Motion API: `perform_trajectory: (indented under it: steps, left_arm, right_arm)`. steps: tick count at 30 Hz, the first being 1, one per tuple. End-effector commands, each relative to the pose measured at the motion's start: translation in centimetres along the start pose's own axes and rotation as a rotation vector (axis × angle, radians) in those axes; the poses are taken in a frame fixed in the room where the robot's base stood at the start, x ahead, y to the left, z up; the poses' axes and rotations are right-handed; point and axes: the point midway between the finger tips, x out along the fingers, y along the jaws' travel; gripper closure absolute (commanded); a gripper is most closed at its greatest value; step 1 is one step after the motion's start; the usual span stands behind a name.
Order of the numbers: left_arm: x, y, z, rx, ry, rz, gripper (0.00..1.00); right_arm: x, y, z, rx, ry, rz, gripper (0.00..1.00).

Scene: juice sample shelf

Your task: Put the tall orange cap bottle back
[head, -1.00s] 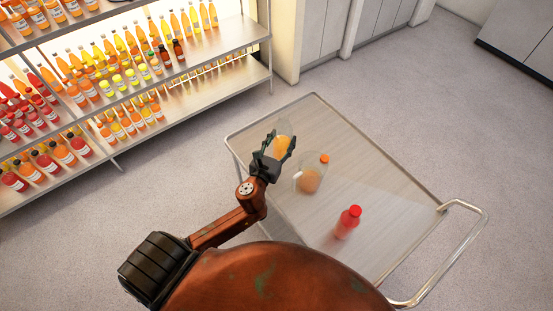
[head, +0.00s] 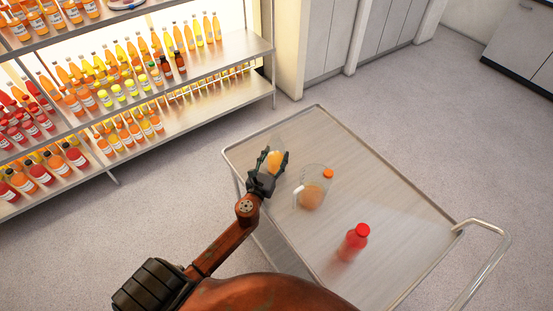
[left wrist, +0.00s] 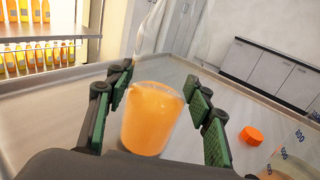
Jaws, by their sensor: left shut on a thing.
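My left gripper (head: 271,166) is shut on a clear tall bottle with orange juice in its lower part (head: 274,159), over the back left of the cart. In the left wrist view the juice (left wrist: 153,118) sits between the green-padded fingers; the bottle's clear upper part is faint. No cap shows on it. An orange cap (head: 328,173) is beside the jug, right of my gripper, and shows in the left wrist view (left wrist: 251,135). Whether it lies loose is hard to tell. My right gripper is out of view.
A clear jug with orange juice (head: 311,194) and a red bottle with a red cap (head: 354,242) stand on the cart (head: 385,200). A shelf (head: 225,52) with rows of juice bottles is at the upper left. Open floor lies between shelf and cart.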

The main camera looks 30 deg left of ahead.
Motion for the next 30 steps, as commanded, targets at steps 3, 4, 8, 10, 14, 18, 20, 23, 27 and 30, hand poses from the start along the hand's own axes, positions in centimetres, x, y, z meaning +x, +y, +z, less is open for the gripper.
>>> perform_trajectory:
  steps: [3,4,8,10,14,18,20,23,27,30]
  left_arm:
    - [0.04,-0.04,-0.8,0.002,-0.001,-0.001,1.0]
    - [0.04,-0.04,-0.69,0.002,-0.002,-0.001,1.0]
    - [0.03,-0.04,-0.52,0.002,-0.002,-0.001,1.0]
    - [0.03,-0.04,-0.65,0.002,-0.002,-0.001,1.0]
    - [0.02,-0.04,-1.08,0.002,0.0,-0.001,0.5]
    - [0.02,-0.03,-0.99,0.001,0.0,-0.001,0.41]
    - [0.02,-0.03,-0.98,0.001,0.0,-0.001,0.37]
    - [0.02,-0.03,-0.98,0.001,0.0,-0.001,0.34]
    - [0.02,-0.03,-0.98,0.001,0.0,-0.001,0.34]
    - [0.02,-0.03,-0.8,0.001,-0.001,-0.001,0.34]
  right_arm:
    - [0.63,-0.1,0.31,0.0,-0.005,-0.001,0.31]
    - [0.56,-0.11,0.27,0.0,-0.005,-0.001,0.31]
    - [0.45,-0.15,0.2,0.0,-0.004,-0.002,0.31]
    - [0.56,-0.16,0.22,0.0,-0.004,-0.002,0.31]
    - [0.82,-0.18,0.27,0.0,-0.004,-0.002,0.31]
    - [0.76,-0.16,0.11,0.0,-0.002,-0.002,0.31]
    - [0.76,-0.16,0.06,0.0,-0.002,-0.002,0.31]
    - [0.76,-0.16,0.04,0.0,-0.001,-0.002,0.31]
    - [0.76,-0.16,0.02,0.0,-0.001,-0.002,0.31]
    - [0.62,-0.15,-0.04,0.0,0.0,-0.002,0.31]
